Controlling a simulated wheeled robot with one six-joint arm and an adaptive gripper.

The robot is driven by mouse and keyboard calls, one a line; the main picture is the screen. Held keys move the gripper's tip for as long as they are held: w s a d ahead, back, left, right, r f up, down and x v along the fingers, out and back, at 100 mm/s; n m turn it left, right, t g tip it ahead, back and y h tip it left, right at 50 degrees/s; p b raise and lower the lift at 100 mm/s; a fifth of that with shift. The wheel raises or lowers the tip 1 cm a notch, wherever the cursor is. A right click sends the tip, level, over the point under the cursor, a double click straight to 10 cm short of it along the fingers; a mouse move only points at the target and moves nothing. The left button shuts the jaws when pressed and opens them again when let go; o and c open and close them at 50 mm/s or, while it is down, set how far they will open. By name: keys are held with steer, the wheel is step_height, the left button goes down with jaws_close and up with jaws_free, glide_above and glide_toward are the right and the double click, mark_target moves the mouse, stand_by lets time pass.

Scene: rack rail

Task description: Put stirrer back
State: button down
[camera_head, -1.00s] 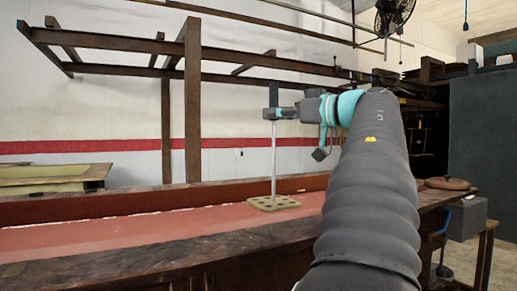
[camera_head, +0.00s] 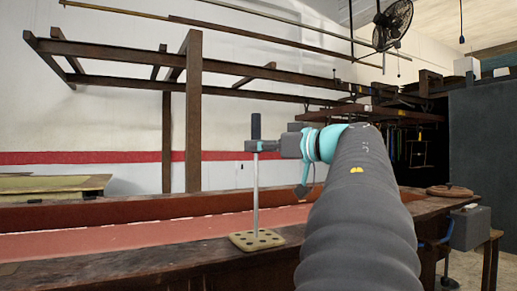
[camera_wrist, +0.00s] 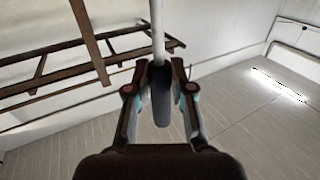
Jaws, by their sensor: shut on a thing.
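The stirrer has a thin pale rod (camera_head: 256,195), a dark handle (camera_head: 256,126) on top and a flat tan plate with holes (camera_head: 257,240) at the bottom. It hangs upright. In the wrist view the dark handle (camera_wrist: 162,98) and the rod (camera_wrist: 158,32) show between the fingers (camera_wrist: 159,72); the plate is out of that view. In the head view the plate overlaps the near dark rim of the trough (camera_head: 110,262); its gap to the rim cannot be told.
The long trough holds a flat reddish surface (camera_head: 120,236). A dark wooden rack frame (camera_head: 193,120) stands behind it. A grey box (camera_head: 470,228) is at the far right.

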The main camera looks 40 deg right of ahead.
steer(key=shift+f, duration=0.15)
steer(key=c, duration=1)
jaws_free()
steer(key=shift+r, duration=0.25)
steer(key=v, duration=1.2)
steer(key=shift+p, duration=0.3)
